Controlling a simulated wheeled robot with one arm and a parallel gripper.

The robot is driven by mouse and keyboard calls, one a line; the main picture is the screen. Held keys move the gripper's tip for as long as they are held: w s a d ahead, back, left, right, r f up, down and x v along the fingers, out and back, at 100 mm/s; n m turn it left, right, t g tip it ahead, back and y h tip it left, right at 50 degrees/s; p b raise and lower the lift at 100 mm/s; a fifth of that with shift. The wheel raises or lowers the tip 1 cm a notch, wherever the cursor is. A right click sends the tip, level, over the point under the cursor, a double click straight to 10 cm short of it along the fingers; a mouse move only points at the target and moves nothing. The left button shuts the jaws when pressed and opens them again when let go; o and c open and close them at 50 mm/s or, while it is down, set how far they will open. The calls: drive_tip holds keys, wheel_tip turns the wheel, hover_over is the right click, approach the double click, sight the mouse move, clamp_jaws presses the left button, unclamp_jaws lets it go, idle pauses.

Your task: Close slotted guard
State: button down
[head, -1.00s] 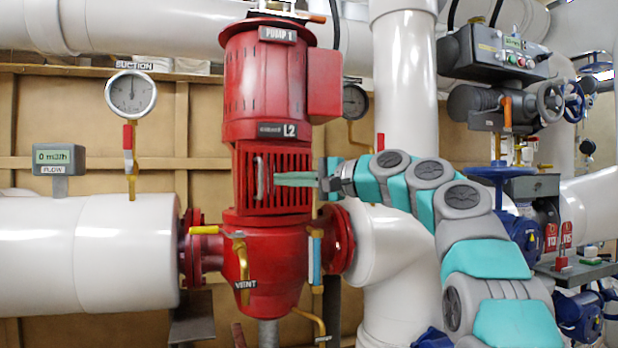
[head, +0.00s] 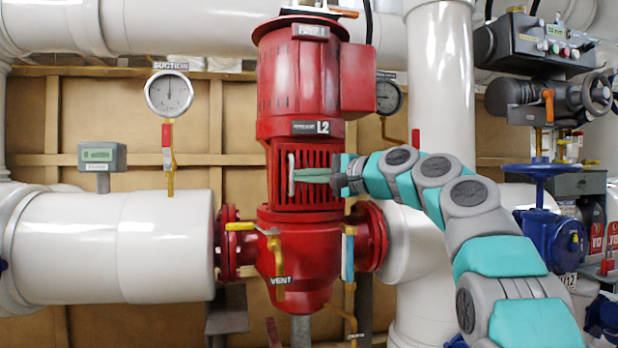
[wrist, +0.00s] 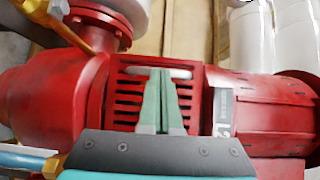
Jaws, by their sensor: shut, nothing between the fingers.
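The slotted guard (head: 318,194) is a red panel with upright slots on the front of the red pump, below the L2 label. It appears to sit flush in the pump housing. A pale upright handle (head: 291,176) is at its left side. My gripper (head: 295,176) is shut and empty, its green fingers lying across the guard from the right with the tips at or close to the handle. In the wrist view the shut fingers (wrist: 162,82) point at the handle (wrist: 155,72) and cover part of the guard (wrist: 128,98). Whether they touch the handle is unclear.
The red pump (head: 305,80) stands among white pipes (head: 125,245). A yellow-handled vent valve (head: 273,258) and a blue-handled valve (head: 347,257) sit below the guard. A suction gauge (head: 169,93) and flow meter (head: 102,156) are at left. A blue handwheel (head: 541,168) is at right.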

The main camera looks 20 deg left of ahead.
drive_tip(key=shift+w+a+m+t+h, duration=0.2)
drive_tip(key=shift+a+m+t, duration=0.2)
drive_tip(key=shift+t, duration=0.1)
drive_tip(key=shift+w+a+m+t+h, duration=0.2)
drive_tip(key=shift+a+m+t, duration=0.15)
drive_tip(key=shift+t, duration=0.15)
drive_tip(key=shift+f, duration=0.1)
drive_tip(key=shift+d, duration=0.1)
